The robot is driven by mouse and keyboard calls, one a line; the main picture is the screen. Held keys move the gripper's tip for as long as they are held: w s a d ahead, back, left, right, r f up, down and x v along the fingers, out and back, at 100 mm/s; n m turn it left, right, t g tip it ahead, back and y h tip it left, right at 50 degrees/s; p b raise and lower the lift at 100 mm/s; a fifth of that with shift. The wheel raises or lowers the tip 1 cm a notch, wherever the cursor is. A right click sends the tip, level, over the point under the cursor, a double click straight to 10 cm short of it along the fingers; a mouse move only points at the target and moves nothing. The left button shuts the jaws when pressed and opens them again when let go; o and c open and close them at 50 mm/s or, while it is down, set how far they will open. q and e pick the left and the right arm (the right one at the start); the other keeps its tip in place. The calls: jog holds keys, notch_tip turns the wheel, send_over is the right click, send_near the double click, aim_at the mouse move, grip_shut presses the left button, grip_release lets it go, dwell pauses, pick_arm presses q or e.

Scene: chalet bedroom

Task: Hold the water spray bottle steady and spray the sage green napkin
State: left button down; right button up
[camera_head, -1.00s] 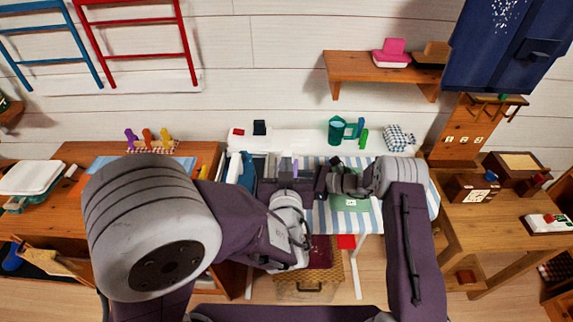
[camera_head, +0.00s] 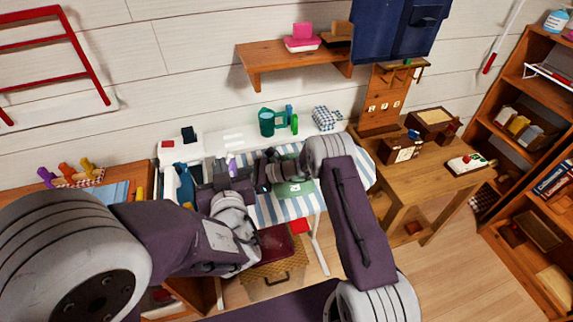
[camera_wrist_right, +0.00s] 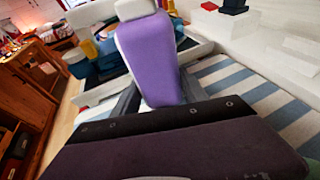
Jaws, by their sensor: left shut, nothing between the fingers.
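A purple bottle with a pale top, which I take for the water spray bottle (camera_wrist_right: 152,55), stands up between the dark fingers of my right gripper (camera_wrist_right: 158,92) in the right wrist view. In the head view only a small purple part of the bottle (camera_head: 231,166) shows between my two grippers. My right gripper (camera_head: 250,174) comes in from the right, shut on it. My left gripper (camera_head: 215,178) is shut and empty, just left of the bottle. A green cloth, apparently the sage green napkin (camera_head: 293,189), lies on the striped cloth, partly hidden by my right arm.
The striped cloth (camera_head: 267,211) covers the table. A teal watering can (camera_head: 267,122) and a checked bundle (camera_head: 326,118) stand along its back. A blue container (camera_head: 180,186) is at its left. A wooden desk (camera_head: 422,180) stands to the right, and a wicker basket (camera_head: 277,275) below.

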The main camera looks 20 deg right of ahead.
jog(key=o, duration=0.5)
jog(key=shift+f, duration=0.2)
jog(key=shift+w, duration=0.1)
jog(key=shift+d+r, duration=0.1)
jog(key=v, duration=1.1)
jog(key=shift+d+r, duration=0.1)
jog(key=shift+d, duration=0.25)
